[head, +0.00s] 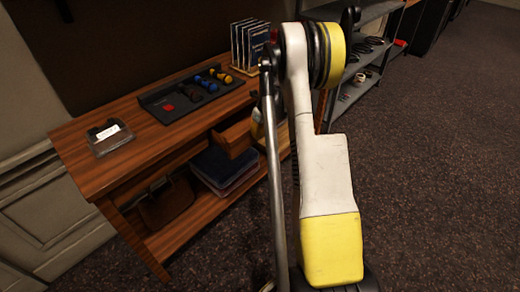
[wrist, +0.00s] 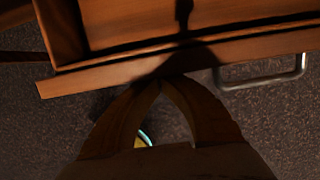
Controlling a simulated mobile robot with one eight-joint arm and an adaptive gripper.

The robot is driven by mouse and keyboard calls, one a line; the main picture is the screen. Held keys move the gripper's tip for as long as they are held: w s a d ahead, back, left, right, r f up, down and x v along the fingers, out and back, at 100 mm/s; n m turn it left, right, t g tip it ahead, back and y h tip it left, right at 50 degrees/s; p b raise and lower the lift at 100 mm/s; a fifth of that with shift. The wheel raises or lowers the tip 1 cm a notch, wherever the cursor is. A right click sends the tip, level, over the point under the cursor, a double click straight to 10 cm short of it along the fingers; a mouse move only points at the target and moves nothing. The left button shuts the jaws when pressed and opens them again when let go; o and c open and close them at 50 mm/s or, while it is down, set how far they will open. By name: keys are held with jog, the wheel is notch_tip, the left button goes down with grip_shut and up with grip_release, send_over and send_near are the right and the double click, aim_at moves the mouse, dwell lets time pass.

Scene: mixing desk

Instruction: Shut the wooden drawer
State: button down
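The wooden drawer (head: 234,137) sticks out of the front of the wooden desk (head: 85,165) in the head view, partly hidden behind my arm. In the wrist view I look down on the open drawer (wrist: 150,72): part of its inside is at the top and its front panel runs across the picture. A metal bar handle (wrist: 262,82) is on the outer face, at the right. My gripper (wrist: 163,82) has its fingertips together and empty, close to the panel's outer side, left of the handle. I cannot tell whether they touch it. The fingertips are hidden in the head view.
A black tray (head: 190,95) with coloured items, a small clear-topped box (head: 110,137) and a rack of sleeves (head: 250,45) stand on the desk. A grey shelf unit (head: 365,70) stands behind. Carpet at right is clear.

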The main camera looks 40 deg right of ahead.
aim_at(245, 125)
jog(key=w, duration=0.8)
jog(key=shift+w, duration=0.2)
jog(key=shift+s+f, duration=0.1)
